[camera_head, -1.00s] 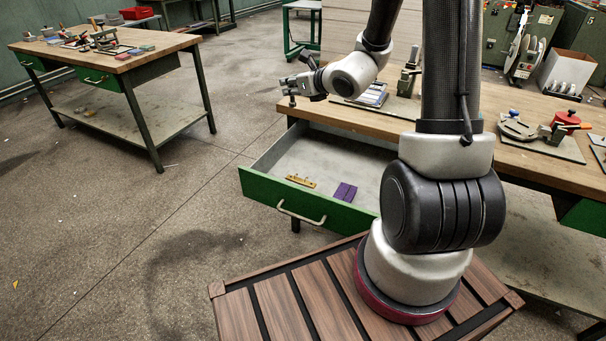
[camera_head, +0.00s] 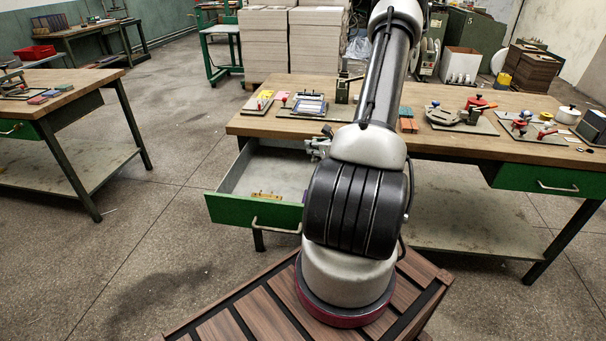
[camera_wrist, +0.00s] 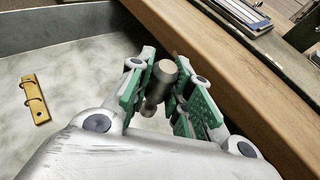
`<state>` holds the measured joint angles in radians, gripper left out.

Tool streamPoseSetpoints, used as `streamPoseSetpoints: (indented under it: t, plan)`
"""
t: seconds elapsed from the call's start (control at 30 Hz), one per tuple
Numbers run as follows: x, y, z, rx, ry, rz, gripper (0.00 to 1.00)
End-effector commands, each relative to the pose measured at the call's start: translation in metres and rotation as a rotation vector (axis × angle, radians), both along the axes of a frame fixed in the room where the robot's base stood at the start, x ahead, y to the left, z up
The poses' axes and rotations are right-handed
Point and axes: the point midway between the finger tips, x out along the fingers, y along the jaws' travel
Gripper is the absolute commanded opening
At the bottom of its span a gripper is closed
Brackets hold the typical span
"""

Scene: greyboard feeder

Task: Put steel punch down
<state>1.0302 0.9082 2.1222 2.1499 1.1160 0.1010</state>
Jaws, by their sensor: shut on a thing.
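The steel punch (camera_wrist: 159,84) is a short grey metal cylinder with a wider head. In the wrist view my gripper (camera_wrist: 166,74) is shut on it, between two green-padded fingers. The punch is over the open drawer, close beside the wooden table edge; I cannot tell its height above the drawer floor. In the head view my gripper (camera_head: 318,147) is near the back right of the drawer, partly hidden by my arm, and I cannot make out the punch there. The open drawer (camera_head: 228,210) has a green front and a pale floor.
A yellow bracket (camera_wrist: 35,98) lies in the drawer, left of my gripper, with bare floor between. The workbench top (camera_head: 250,125) borders the drawer and carries trays, a clamp fixture (camera_head: 452,116) and other tools. My arm hides the drawer's right part.

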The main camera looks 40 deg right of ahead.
Motion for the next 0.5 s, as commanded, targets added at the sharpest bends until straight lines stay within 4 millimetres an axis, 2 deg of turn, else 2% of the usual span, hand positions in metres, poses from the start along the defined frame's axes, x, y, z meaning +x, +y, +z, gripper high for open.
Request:
streamPoseSetpoints:
  t: [0.03, 0.1, 0.27, 0.5]
  plan:
    - [0.0, 0.0, -0.012, 0.003, 0.002, 0.0, 0.0]
    - [0.0, 0.001, -0.024, 0.002, 0.001, 0.0, 0.0]
    - [0.0, 0.0, -0.04, 0.0, 0.0, 0.001, 0.0]
    - [0.0, 0.001, -0.075, 0.001, 0.001, 0.001, 0.0]
